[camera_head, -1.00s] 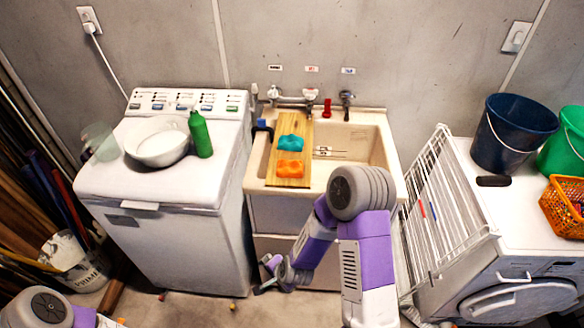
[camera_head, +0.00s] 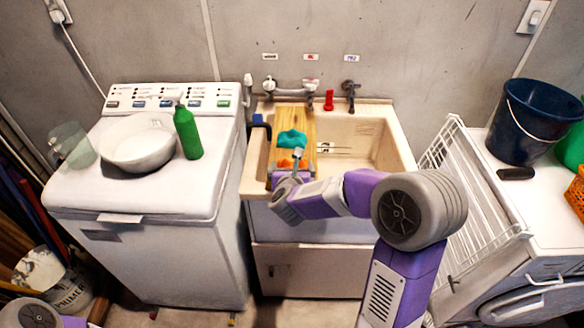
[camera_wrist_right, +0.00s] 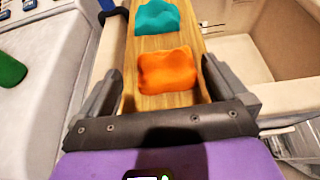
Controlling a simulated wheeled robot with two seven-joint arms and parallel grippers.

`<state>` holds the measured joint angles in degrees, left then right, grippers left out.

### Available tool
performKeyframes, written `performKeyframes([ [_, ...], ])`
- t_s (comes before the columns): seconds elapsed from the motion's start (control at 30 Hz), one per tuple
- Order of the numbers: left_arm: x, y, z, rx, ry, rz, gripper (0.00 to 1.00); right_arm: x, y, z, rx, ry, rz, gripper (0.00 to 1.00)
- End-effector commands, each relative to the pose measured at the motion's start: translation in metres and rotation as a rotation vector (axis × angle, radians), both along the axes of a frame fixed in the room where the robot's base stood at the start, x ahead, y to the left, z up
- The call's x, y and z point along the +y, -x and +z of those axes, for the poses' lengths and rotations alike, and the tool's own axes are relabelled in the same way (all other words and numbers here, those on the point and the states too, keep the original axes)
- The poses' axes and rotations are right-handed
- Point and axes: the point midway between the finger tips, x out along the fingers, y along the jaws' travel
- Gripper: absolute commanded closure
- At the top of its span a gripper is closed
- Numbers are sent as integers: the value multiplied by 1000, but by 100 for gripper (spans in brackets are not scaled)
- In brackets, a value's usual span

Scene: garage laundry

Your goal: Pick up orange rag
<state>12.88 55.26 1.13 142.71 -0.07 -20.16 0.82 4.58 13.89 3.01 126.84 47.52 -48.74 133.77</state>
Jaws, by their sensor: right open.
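The orange rag (camera_head: 284,163) lies crumpled on a wooden board (camera_head: 309,125) set across the left part of the sink. In the head view my right gripper (camera_head: 293,166) partly covers it. In the right wrist view the orange rag (camera_wrist_right: 168,71) shows whole, between the lines of my open right gripper's fingers (camera_wrist_right: 160,84). The fingers are spread wider than the rag, and nothing is held. Whether they touch the board I cannot tell. My left gripper is out of view.
A teal rag (camera_head: 292,138) lies just behind the orange one on the board. The sink basin (camera_head: 365,145) to the right looks empty. A washing machine (camera_head: 130,190) with a white bowl (camera_head: 138,150) and green bottle (camera_head: 187,132) stands left. A white drying rack (camera_head: 465,185) stands right.

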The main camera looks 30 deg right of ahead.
Motion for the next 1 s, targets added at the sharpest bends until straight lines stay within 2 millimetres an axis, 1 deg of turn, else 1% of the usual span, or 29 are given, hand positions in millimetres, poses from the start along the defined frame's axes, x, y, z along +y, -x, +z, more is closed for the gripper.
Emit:
performKeyframes([
  [0.2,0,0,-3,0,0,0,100,-19,-24,-13,4,2,2,0],
  [0.33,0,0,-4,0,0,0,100,-25,-36,-19,4,2,2,0],
  [0.43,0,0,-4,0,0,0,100,-27,-39,-21,4,3,3,0],
  [0.63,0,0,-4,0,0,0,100,-27,-40,-20,4,2,4,0],
  [1.0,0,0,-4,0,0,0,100,-27,-39,-20,4,2,4,56],
])
